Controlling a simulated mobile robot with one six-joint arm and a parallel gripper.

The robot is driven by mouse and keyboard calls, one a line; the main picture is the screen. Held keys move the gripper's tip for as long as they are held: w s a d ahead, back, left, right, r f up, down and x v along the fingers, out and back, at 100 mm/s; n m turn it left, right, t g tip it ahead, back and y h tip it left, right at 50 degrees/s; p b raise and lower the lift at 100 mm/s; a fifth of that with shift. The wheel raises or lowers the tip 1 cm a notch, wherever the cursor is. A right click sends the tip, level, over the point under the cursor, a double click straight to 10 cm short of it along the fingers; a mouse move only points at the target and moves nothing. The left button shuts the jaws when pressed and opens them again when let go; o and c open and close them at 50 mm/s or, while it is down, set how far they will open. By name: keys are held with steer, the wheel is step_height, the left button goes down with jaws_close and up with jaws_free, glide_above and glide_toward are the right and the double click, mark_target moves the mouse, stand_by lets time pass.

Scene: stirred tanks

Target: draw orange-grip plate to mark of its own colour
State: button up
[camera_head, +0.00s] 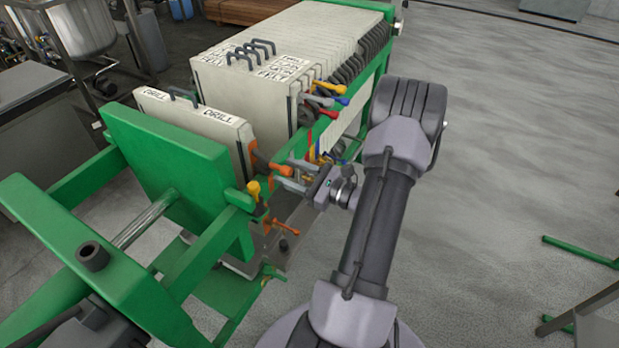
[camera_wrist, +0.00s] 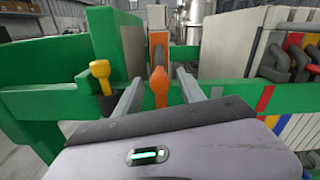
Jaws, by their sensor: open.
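The orange-grip plate (camera_head: 190,119) is a pale slab labelled DRILL, standing upright beside the green end plate. Its orange grip (camera_head: 268,162) sticks out over the near green rail. In the wrist view the orange grip (camera_wrist: 160,88) lies between the two fingers of my gripper (camera_wrist: 159,77), with space on both sides. In the head view my open gripper (camera_head: 294,178) is at the rail, close to this grip. Coloured strips mark the rail: blue (camera_wrist: 217,92) and red (camera_wrist: 265,98) are clear. I cannot surely tell which strip is orange.
A pack of pale plates (camera_head: 245,85) stands farther along, with yellow, blue and red grips (camera_head: 328,113) sticking out. A gap separates it from the orange-grip plate. A yellow-topped handle (camera_wrist: 101,75) stands just left of my gripper. Open floor lies to the right.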

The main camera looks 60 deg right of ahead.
steer(key=s+p, duration=0.3)
steer(key=s, duration=1.3)
steer(key=shift+s+d, duration=0.15)
steer(key=shift+d, duration=0.1)
